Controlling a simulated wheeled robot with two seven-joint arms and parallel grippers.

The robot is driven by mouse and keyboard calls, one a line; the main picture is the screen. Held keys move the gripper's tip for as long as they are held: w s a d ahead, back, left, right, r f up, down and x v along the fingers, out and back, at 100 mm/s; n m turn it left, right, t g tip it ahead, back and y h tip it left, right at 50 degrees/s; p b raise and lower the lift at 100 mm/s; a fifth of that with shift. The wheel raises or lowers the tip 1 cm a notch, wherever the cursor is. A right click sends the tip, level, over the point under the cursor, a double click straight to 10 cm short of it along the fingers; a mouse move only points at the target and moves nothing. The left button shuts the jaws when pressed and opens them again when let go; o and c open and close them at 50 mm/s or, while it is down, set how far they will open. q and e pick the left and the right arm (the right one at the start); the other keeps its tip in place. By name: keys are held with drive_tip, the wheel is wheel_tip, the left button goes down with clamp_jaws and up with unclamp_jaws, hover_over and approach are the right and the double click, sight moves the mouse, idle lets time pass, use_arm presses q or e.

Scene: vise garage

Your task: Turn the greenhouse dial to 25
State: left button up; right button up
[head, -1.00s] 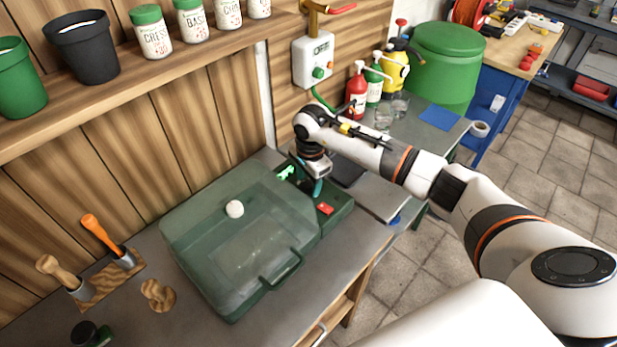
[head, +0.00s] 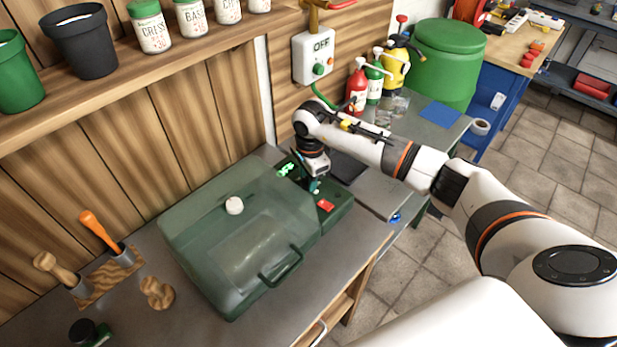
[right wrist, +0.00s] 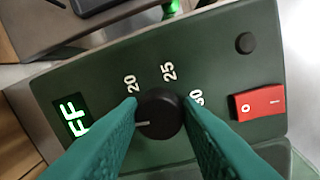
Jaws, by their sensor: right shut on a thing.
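The greenhouse (head: 205,265) is a green box with a translucent lid, closed, on the bench. Its control panel (right wrist: 215,60) is at its right end. The black round dial (right wrist: 160,108) has a white pointer line facing left in the right wrist view, short of the 20 mark. The marks 20, 25 (right wrist: 168,72) and 30 run around it. My right gripper (right wrist: 160,118) has teal fingers on both sides of the dial, shut on it; it also shows in the head view (head: 316,186). Lower marks are hidden. My left gripper is not in view.
The panel has a green lit display (right wrist: 74,118), partly cut off and showing "FF", a red rocker switch (right wrist: 258,103) and a small black button (right wrist: 246,43). A wall box (head: 314,58) reads OFF.

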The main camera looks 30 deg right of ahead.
drive_tip(key=m+b, duration=0.2)
drive_tip(key=m, duration=0.4)
drive_tip(key=shift+b, duration=0.4)
drive_tip(key=m+b, duration=0.1)
drive_tip(key=m, duration=0.4)
drive_tip(key=shift+a+m+b, duration=0.1)
drive_tip(key=shift+m+b, duration=0.2)
drive_tip(key=shift+b, duration=0.1)
drive_tip(key=m, duration=0.2)
drive_tip(key=m+b, duration=0.1)
drive_tip(key=m, duration=0.2)
drive_tip(key=shift+g+h, duration=0.3)
drive_tip(key=m, duration=0.5)
drive_tip(key=shift+a+m+b, duration=0.1)
drive_tip(key=shift+m+b, duration=0.25)
drive_tip(key=shift+m, duration=0.05)
drive_tip(key=shift+r, duration=0.1)
drive_tip(key=o, duration=1)
drive_tip(key=shift+c, duration=0.2)
